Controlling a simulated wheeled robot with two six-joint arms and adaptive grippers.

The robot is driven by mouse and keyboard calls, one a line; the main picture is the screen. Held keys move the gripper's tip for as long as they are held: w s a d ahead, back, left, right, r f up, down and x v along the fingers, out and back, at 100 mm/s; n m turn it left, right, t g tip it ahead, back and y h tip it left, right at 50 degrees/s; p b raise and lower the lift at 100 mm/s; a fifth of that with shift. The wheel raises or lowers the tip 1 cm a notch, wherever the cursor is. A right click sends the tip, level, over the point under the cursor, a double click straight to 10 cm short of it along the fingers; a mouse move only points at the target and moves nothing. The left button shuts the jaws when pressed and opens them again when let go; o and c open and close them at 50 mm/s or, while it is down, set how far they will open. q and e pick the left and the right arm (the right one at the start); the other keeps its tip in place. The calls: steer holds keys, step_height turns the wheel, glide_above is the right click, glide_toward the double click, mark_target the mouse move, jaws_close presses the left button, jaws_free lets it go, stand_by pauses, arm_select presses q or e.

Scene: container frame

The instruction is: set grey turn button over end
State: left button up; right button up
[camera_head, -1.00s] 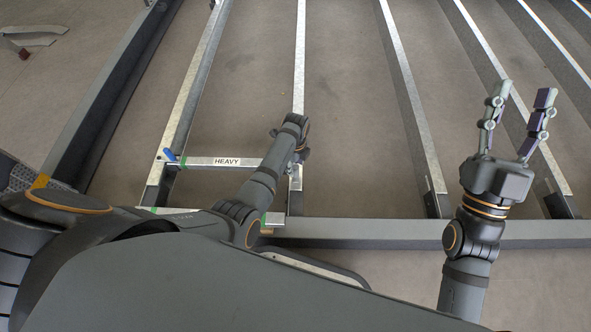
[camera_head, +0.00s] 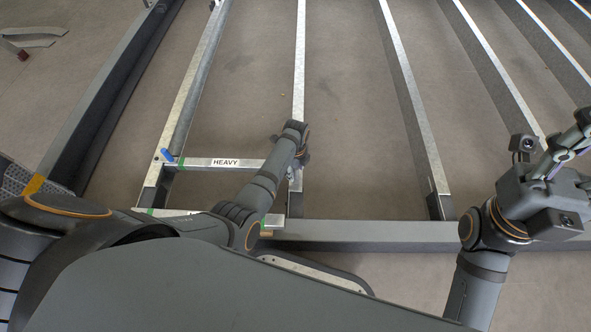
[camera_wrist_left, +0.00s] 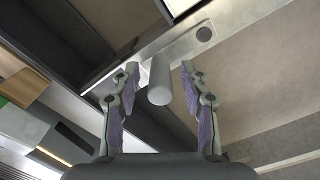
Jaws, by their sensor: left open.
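The grey turn button (camera_wrist_left: 160,82) is a plain grey bar with a rounded end in the left wrist view. It stands between the two fingers of my open left gripper (camera_wrist_left: 160,80), with a gap to each finger. Behind it is a metal bar (camera_wrist_left: 203,16) with a dark round hole. In the head view my left gripper (camera_head: 298,160) is at the right end of the crossbar labelled HEAVY (camera_head: 198,163); my arm mostly hides the button there. My right gripper (camera_head: 568,158) is at the right edge, partly cut off, so its opening is unclear.
A blue turn button (camera_head: 167,155) sits at the crossbar's left end. Long metal rails (camera_head: 300,60) run away from me, and a grey cross beam (camera_head: 380,232) lies in front. Grey strips (camera_head: 32,38) lie on the floor at the upper left. Bare floor shows between the rails.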

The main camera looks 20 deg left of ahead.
arm_select(q)
jaws_close()
steer(key=shift+a, duration=0.1)
stand_by(0.4)
